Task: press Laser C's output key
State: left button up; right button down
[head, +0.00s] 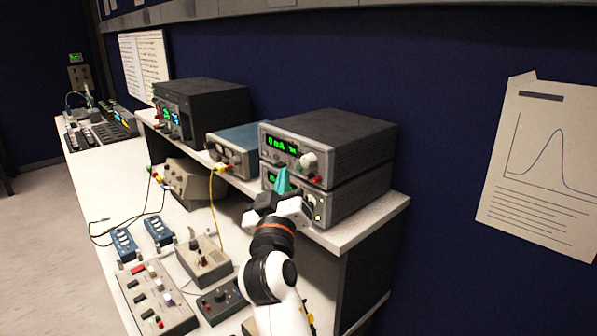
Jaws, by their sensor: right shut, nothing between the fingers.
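Two grey instrument boxes with green displays are stacked at the right end of the shelf. The upper box (335,135) reads what looks like "0 mA" and has a pale knob. The lower box (350,195) is partly hidden behind my right gripper. No label naming Laser C is legible, and I cannot make out which key is its output key. My right gripper (283,180) is shut and empty, its teal fingertips in front of the lower box's face. I cannot tell whether they touch it. Small lit yellowish squares show right of the gripper. My left gripper is out of view.
A blue box (234,150) and a black instrument (205,105) stand further left on the shelf (365,232). Control boxes, a yellow cable (212,205) and blue modules (124,244) crowd the bench below. A graph sheet (545,165) hangs on the dark wall.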

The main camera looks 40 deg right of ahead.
jog(key=a+b, duration=0.1)
jog(key=a, duration=0.3)
jog(key=shift+s, duration=0.15)
jog(key=shift+r, duration=0.15)
dwell(0.4)
